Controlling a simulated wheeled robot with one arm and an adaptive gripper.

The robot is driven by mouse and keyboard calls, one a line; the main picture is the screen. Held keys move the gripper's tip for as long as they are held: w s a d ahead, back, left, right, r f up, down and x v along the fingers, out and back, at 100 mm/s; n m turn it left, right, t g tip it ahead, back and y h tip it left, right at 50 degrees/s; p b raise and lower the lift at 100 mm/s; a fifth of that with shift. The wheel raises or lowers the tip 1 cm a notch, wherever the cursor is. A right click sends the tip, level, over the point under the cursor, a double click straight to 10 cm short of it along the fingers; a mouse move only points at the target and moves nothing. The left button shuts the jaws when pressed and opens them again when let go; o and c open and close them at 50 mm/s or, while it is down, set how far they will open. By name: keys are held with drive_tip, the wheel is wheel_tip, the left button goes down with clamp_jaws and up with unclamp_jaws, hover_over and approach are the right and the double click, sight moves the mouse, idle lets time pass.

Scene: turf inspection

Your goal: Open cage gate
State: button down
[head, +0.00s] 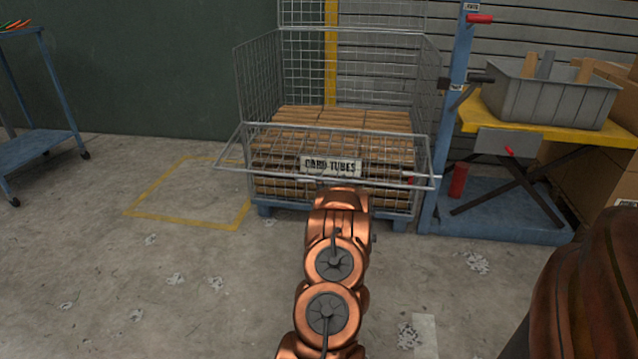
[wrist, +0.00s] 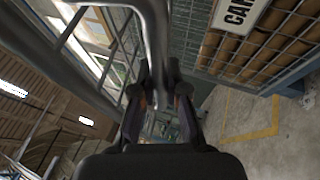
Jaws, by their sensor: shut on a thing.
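The wire cage (head: 262,75) stands against the back wall, filled with stacked card tubes (head: 340,117). Its front gate (head: 232,160) leans outward toward me, with its near rail lower and wider than the cage front. A "CARD TUBES" sign (head: 330,165) shows at the front. In the wrist view my gripper (wrist: 158,88) is shut on a grey metal bar (wrist: 157,45) of the gate. In the head view my copper arm reaches the near rail and hides the fingers. The sign also shows in the wrist view (wrist: 238,14).
A blue post (head: 458,90) stands right of the cage, beside a yellow-topped lift table (head: 540,128) with a grey bin (head: 550,98). A blue cart (head: 38,145) is at left. Floor in front is open, with a yellow-marked area (head: 190,200) and scattered scraps.

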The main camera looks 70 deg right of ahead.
sight(318, 171)
drive_tip(key=shift+r, duration=0.1)
wheel_tip(318, 171, up, 2)
drive_tip(key=shift+a+r+y+p, duration=0.15)
drive_tip(key=shift+y+p, duration=0.15)
drive_tip(key=shift+p, duration=0.4)
drive_tip(key=shift+s+a+r+m+g+y+p, duration=0.1)
drive_tip(key=shift+a+r+m+g+y+p, duration=0.15)
drive_tip(key=shift+r+g+p, duration=0.35)
drive_tip(key=shift+a+r+m+g+y+p, duration=0.1)
drive_tip(key=shift+r+m+g+y+p, duration=0.2)
drive_tip(key=shift+r, duration=0.5)
drive_tip(key=c, duration=1.2)
unclamp_jaws()
drive_tip(key=shift+f, duration=0.1)
drive_tip(key=shift+a, duration=0.1)
drive_tip(key=v, duration=1.2)
drive_tip(key=shift+f, duration=0.25)
